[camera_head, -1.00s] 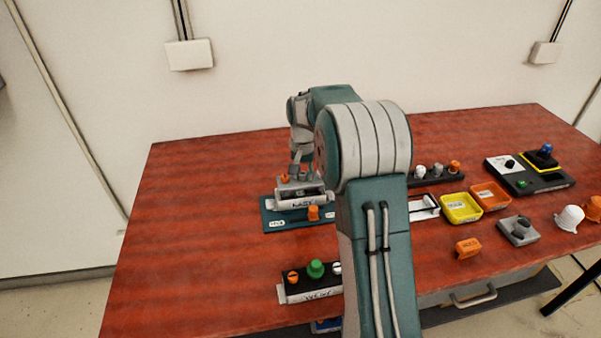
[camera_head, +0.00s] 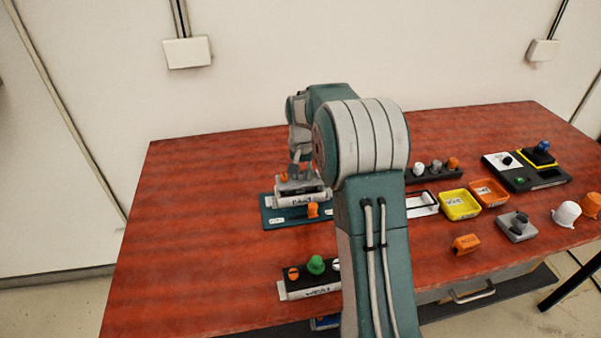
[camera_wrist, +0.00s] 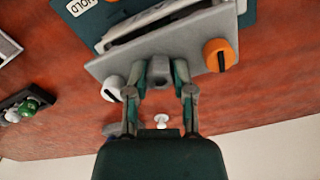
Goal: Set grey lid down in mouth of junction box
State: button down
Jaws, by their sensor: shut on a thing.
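The grey lid (camera_wrist: 185,48) is a flat plate with an orange knob (camera_wrist: 219,54) and a white knob (camera_wrist: 113,88) on top. My gripper (camera_wrist: 158,84) is shut on the grey post in its middle. The lid (camera_head: 291,187) is over the labelled junction box (camera_head: 302,201) on the teal board (camera_head: 270,214). In the wrist view, a dark strip and the pale rim of the box (camera_wrist: 150,22) show past the lid's far edge, so the lid does not fully cover it. Whether the lid touches the rim I cannot tell.
A second box with green and orange knobs (camera_head: 315,266) stands nearer. At the right are a yellow tray (camera_head: 460,217), an orange tray (camera_head: 489,194), a grey block with a knob (camera_head: 517,228) and an orange piece (camera_head: 465,245). The table's left side is clear.

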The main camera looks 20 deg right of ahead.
jog(key=shift+a, duration=0.1)
jog(key=shift+f, duration=0.25)
jog(key=shift+a+f, duration=0.15)
jog(key=shift+f, duration=0.8)
dwell(1.0)
jog(key=shift+c, duration=2)
grip_release()
jog(key=o, duration=0.3)
